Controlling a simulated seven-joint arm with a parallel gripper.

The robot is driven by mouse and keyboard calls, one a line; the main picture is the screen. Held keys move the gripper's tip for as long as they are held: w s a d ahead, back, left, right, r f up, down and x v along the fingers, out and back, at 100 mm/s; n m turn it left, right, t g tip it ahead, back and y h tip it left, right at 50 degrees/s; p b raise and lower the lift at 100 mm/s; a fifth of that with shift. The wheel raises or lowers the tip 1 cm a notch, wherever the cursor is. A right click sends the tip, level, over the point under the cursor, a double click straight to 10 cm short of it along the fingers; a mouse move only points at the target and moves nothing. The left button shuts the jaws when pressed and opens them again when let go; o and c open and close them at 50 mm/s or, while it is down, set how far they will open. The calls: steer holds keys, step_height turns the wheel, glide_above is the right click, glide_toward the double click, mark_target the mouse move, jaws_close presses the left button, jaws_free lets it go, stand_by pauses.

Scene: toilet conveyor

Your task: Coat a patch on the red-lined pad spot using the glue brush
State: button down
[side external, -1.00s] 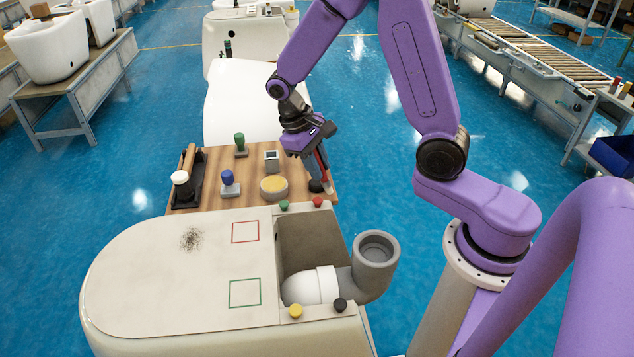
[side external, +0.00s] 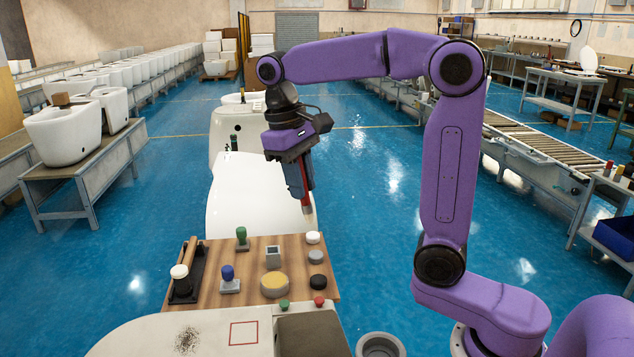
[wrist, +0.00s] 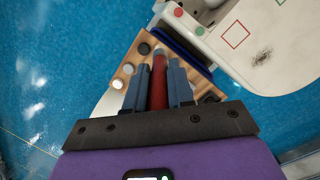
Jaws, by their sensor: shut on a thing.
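My gripper (side external: 301,188) is raised above the far right part of the wooden board (side external: 212,294). It is shut on a red-handled brush (side external: 307,208), which points down with its pale tip clear of the board. In the wrist view the brush's red handle (wrist: 158,88) stands between the two blue-grey fingers of the gripper (wrist: 157,72). The red-lined square (side external: 244,333) is on the pale pad surface in front of the board, and it also shows in the wrist view (wrist: 235,35). I see no coating inside the red outline. A dark speckled smudge (side external: 187,341) lies left of the square.
The board holds a round yellow-topped pot (side external: 274,285), a blue-topped stamp (side external: 228,279), a green-topped stamp (side external: 242,238), a small square container (side external: 273,257), round white, grey and black pieces, and a dark tray (side external: 187,279). A grey pipe opening (side external: 380,346) stands at the front right.

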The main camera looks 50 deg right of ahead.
steer(key=s+a+t+y, duration=0.1)
steer(key=s+a, duration=0.1)
steer(key=a, duration=1.7)
step_height(320, 180, down, 10)
steer(key=shift+w+d+t, duration=0.3)
steer(key=shift+d+t, duration=0.1)
steer(key=shift+d, duration=0.05)
steer(key=shift+r, duration=0.1)
